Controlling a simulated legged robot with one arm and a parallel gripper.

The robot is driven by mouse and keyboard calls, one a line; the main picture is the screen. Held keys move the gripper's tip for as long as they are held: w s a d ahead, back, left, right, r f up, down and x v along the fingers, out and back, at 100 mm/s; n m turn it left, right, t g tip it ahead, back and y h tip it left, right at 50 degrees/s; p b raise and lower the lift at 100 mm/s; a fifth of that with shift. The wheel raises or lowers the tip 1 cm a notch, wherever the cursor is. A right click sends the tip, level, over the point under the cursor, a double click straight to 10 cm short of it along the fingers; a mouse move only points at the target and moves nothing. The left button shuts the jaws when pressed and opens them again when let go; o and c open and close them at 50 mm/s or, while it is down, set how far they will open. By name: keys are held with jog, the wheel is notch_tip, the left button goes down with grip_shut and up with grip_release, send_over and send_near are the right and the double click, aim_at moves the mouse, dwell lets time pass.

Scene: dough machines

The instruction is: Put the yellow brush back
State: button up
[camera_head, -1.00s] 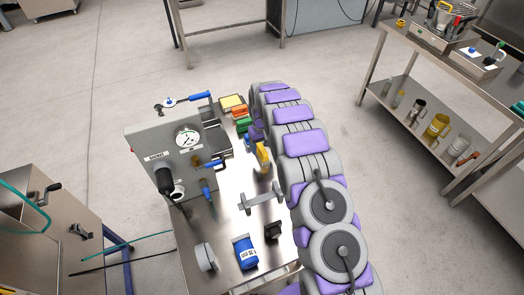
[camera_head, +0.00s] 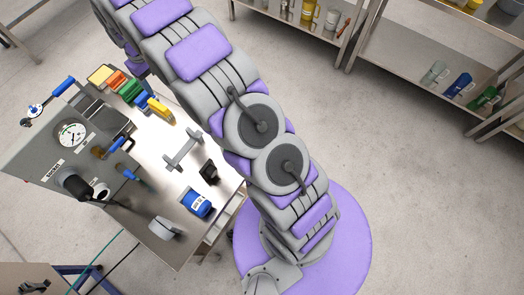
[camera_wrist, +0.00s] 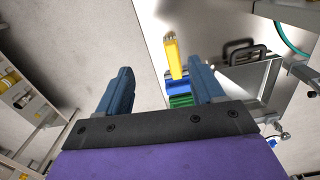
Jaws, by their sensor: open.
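The yellow brush (camera_head: 158,109) lies on the steel table beside the end of a row of coloured items. In the wrist view the yellow brush (camera_wrist: 173,58) shows beyond my fingertips, nearer the right finger, with its pale end away from me. My gripper (camera_wrist: 161,67) is open, with two blue fingers apart and nothing held between them. A blue item (camera_wrist: 178,86) and a green item (camera_wrist: 181,101) show beside the right finger, partly hidden by it. In the head view my arm runs out at the upper left and the fingers cannot be made out.
The row has orange (camera_head: 117,80) and green (camera_head: 130,91) items. A grey machine with a gauge (camera_head: 71,134) stands on the left. A grey metal bar piece (camera_head: 183,149), a black part (camera_head: 209,172) and a blue container (camera_head: 197,203) occupy the table (camera_head: 160,185). Shelves (camera_head: 413,62) stand at upper right; floor between is clear.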

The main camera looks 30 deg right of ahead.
jog(key=s+d+r+m, duration=0.1)
jog(key=s+d+r, duration=0.3)
jog(key=s+r, duration=0.5)
jog(key=s+d+r+m, duration=0.1)
jog(key=s+d+r, duration=0.3)
jog(key=s, duration=0.9)
jog(key=s+d+r+m+g, duration=0.1)
jog(key=s+d, duration=0.1)
jog(key=s, duration=2.1)
jog(key=shift+s+m, duration=0.3)
jog(key=shift+r, duration=0.1)
